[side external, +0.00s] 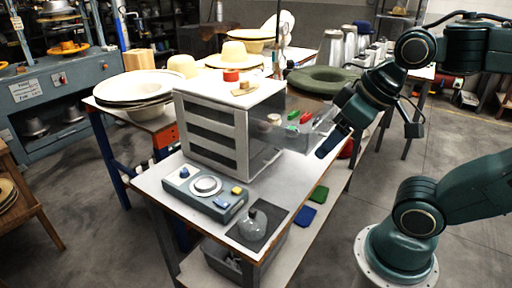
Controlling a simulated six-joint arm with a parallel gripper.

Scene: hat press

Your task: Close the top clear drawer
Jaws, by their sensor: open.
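The drawer cabinet (212,132) is a white and grey box with dark bands on its near side, standing on the white table. The clear drawer (296,136) sticks out from its right side, toward my arm. Small red, green and pale items show in or through the clear drawer. My gripper (330,146) is at the outer right end of the drawer, jaws open, pointing down and left. I cannot tell whether it touches the drawer. Part of the drawer's outer end is hidden by my gripper.
On top of the cabinet are a red object (231,75) and a tan block (244,88). A grey device with a round dial (205,186) and a glass dome on a dark mat (262,227) stand in front. A green hat brim (324,80) lies behind.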

